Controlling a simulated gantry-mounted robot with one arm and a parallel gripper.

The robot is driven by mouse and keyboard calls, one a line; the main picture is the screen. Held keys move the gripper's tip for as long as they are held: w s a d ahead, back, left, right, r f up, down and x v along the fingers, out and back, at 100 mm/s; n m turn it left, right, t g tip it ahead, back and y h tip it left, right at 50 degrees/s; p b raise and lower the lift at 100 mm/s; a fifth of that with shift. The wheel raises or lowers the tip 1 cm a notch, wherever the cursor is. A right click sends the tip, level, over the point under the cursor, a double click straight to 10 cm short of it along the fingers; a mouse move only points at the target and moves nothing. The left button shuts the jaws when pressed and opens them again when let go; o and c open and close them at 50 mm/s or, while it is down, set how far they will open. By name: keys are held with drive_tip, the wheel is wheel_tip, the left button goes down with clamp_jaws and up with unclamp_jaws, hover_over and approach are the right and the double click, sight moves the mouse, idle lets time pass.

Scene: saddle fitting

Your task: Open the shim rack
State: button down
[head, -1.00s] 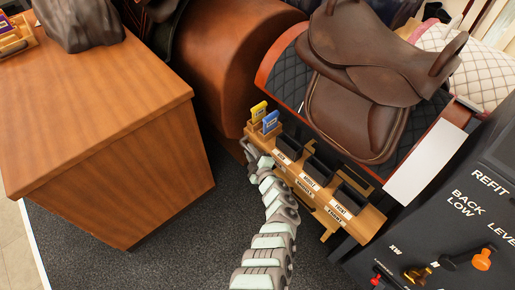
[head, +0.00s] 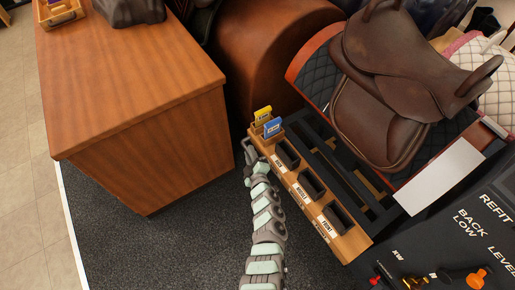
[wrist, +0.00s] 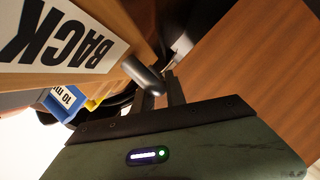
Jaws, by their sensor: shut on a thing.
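The shim rack (head: 352,245) is a wooden drawer with a row of black bins, labelled along its front, in the middle of the head view. It stands out from black slotted rails (head: 345,170) behind it. My gripper (head: 248,150) is at the rack's far left end in the head view, its fingers hidden there. In the wrist view, my fingers (wrist: 162,92) are shut on a grey rounded handle (wrist: 143,76) beside the wooden front. A white BACK label (wrist: 65,42) shows on that front.
Yellow (head: 262,115) and blue (head: 272,127) shims stand at the rack's far end. A wooden cabinet (head: 135,110) is left, with grey floor (head: 190,240) between. A brown saddle (head: 400,70) is behind the rack; a black control panel (head: 450,255) is at right.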

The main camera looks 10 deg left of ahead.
drive_tip(key=shift+s+a+f, duration=0.1)
drive_tip(key=shift+s+a, duration=0.25)
drive_tip(key=shift+s, duration=0.05)
drive_tip(key=c, duration=1.4)
unclamp_jaws()
drive_tip(key=shift+o, duration=0.2)
drive_tip(key=p+v, duration=0.4)
drive_tip(key=v, duration=0.6)
drive_tip(key=shift+s+d, duration=0.2)
drive_tip(key=shift+s, duration=0.1)
drive_tip(key=shift+r, duration=0.3)
